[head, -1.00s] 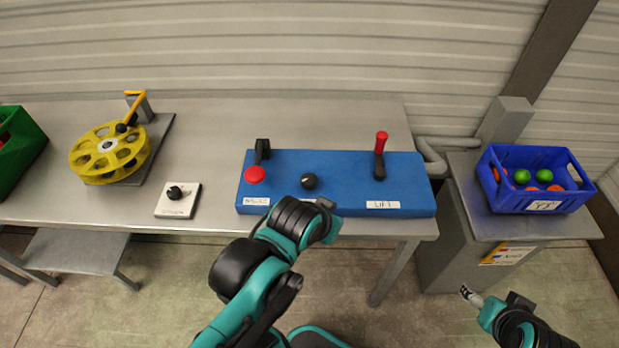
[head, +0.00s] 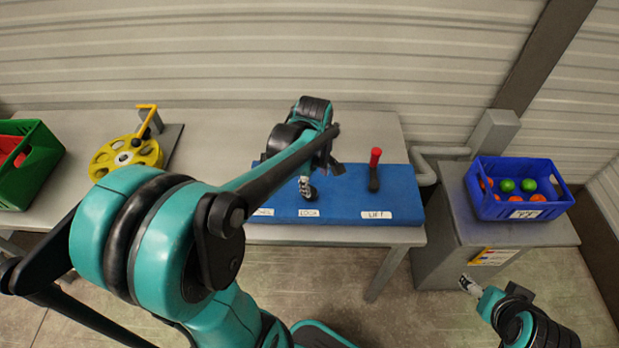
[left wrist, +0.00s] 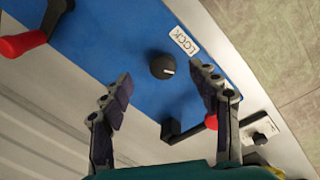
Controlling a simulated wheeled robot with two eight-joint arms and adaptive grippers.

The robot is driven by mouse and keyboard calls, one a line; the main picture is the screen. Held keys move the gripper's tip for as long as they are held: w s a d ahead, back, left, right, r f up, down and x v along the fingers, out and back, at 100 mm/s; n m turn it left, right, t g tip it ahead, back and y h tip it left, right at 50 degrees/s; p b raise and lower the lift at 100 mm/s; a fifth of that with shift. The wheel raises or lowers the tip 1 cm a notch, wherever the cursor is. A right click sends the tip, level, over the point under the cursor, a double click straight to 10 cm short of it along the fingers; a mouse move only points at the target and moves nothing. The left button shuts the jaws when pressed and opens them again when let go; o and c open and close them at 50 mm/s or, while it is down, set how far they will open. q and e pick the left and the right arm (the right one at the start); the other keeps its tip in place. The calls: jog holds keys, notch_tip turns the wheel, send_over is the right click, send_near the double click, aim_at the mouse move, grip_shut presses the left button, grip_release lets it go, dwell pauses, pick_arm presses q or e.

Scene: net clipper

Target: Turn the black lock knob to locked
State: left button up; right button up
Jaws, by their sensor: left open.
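The black lock knob (left wrist: 163,66) is round with a white mark and sits on the blue panel (left wrist: 120,45), beside a white label reading LOCK (left wrist: 184,41). In the wrist view the mark points to the right. My left gripper (left wrist: 161,78) is open, its fingers on either side of the knob in the picture, with nothing between them. I cannot tell whether either finger touches it. In the head view my left gripper (head: 306,187) is over the panel and mostly covers the knob. My right gripper (head: 468,284) is low at right, away from the panel, too small to read.
A red-handled LIFT lever (head: 375,168) stands on the panel's right. A red-ended black lever (left wrist: 190,126) is near a finger in the wrist view. A yellow reel (head: 127,158) and green crate (head: 40,165) are at left; a blue crate (head: 520,207) of balls is at right.

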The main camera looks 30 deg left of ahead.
pick_arm(q)
jog(key=a+n, duration=0.1)
jog(key=w+a+n+g+p, duration=0.1)
jog(key=n, duration=0.1)
jog(key=shift+w+a+f, duration=0.1)
jog(key=shift+a+f, duration=0.05)
jog(key=shift+a, duration=0.05)
jog(key=shift+a+f+n, duration=0.2)
jog(key=shift+f+n, duration=0.05)
jog(key=shift+n, duration=0.05)
notch_tip(320, 180, down, 8)
jog(key=b, duration=0.2)
jog(key=shift+r+b, duration=0.1)
jog(key=shift+b, duration=0.25)
jog(key=shift+c, duration=0.4)
jog(key=c, duration=1.1)
